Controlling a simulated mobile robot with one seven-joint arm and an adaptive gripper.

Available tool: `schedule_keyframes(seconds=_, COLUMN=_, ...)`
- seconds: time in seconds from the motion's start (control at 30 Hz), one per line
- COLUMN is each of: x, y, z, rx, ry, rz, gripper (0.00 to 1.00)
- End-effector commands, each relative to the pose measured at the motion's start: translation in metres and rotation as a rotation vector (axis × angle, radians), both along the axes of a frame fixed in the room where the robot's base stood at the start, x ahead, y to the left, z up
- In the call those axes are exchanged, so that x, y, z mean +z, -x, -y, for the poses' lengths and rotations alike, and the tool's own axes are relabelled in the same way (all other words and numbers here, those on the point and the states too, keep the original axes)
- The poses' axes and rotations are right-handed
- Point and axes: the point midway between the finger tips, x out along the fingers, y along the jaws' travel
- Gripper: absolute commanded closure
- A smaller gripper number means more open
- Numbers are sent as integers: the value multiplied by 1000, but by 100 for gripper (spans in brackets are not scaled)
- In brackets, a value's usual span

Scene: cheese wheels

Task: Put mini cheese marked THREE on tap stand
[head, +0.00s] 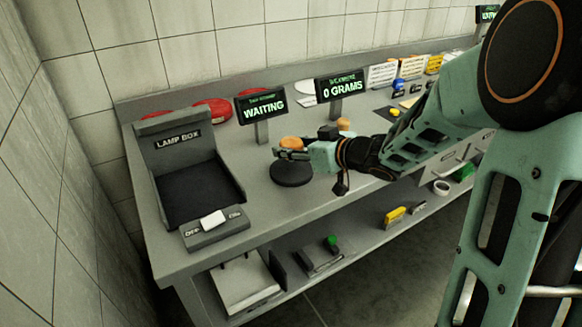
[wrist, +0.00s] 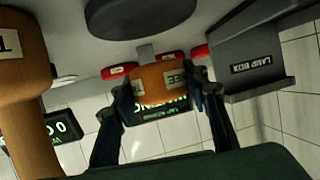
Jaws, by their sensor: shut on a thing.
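An orange mini cheese (head: 291,142) is between the fingers of my gripper (head: 282,153). The tap stand, a round black disc (head: 291,177), lies on the bench below my gripper in the head view. It also shows at the top of the wrist view as a dark disc (wrist: 140,18). The cheese appears held above the disc; the exact gap is unclear.
A sign reading WAITING (head: 262,105) stands behind the disc, with a 0 GRAMS sign (head: 341,87) to its right. Another orange cheese (head: 344,124) is behind my wrist. The open lamp box (head: 180,146) stands left. Red-cased items (head: 212,110) lie along the back.

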Motion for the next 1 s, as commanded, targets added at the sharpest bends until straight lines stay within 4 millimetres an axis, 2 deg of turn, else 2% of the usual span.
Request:
schedule_keyframes(seconds=0.17, x=-15, y=0, z=0, rx=1, ry=-1, rz=-1, gripper=84)
schedule_keyframes(seconds=0.33, x=-40, y=0, z=0, rx=1, ry=-1, rz=-1, gripper=84)
schedule_keyframes(seconds=0.77, x=-47, y=0, z=0, rx=1, ry=1, rz=2, gripper=84)
schedule_keyframes(seconds=0.8, x=-46, y=0, z=0, rx=0, ry=1, rz=2, gripper=55)
schedule_keyframes(seconds=0.93, x=-46, y=0, z=0, rx=0, ry=1, rz=2, gripper=41)
schedule_keyframes(seconds=1.0, x=-46, y=0, z=0, rx=0, ry=1, rz=2, gripper=41)
